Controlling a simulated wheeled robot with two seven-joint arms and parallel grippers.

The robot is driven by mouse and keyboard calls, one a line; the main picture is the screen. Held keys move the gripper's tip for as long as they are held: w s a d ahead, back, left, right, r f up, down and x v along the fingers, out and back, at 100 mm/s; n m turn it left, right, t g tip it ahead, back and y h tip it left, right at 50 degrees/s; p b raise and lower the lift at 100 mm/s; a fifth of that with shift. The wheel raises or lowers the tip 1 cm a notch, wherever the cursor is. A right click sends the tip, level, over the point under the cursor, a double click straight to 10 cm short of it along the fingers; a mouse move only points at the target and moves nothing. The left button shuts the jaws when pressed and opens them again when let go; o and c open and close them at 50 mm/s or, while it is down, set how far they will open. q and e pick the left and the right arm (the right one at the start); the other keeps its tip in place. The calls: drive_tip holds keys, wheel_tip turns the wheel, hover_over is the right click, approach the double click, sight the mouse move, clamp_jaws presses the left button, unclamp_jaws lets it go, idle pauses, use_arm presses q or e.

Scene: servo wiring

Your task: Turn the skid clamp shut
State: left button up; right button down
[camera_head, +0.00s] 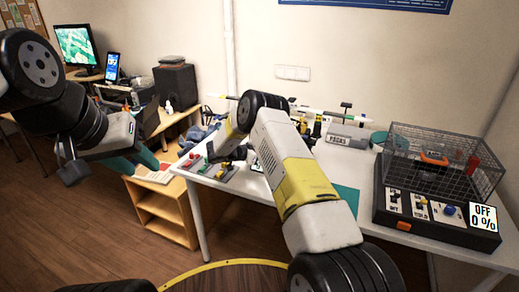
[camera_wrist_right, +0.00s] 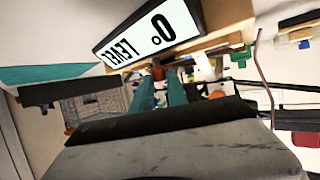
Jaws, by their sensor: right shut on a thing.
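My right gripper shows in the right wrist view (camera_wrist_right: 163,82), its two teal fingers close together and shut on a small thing. An orange-red bit (camera_wrist_right: 158,72) shows between the fingertips; the fingers hide most of it. I cannot make out the skid clamp's shape or how far it is turned. In the head view my right arm reaches over the white table and hides its own fingertips. A white model helicopter (camera_head: 335,118) stands behind that arm. My left gripper (camera_head: 145,160) hangs at the left, off the table, with teal fingers seen side-on.
A display reading 0° LEVEL (camera_wrist_right: 150,35) is close to the right fingers. A wire cage on a black control box (camera_head: 440,215) takes the table's right end. A grey PACKS box (camera_head: 347,138) stands at the back. A wooden shelf (camera_head: 160,212) is left of the table.

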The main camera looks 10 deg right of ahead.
idle(0.4)
drive_tip(key=c, duration=1.3)
unclamp_jaws()
drive_tip(key=shift+f, duration=0.1)
drive_tip(key=v, duration=0.7)
drive_tip(key=shift+a, duration=0.35)
drive_tip(key=shift+r, duration=0.25)
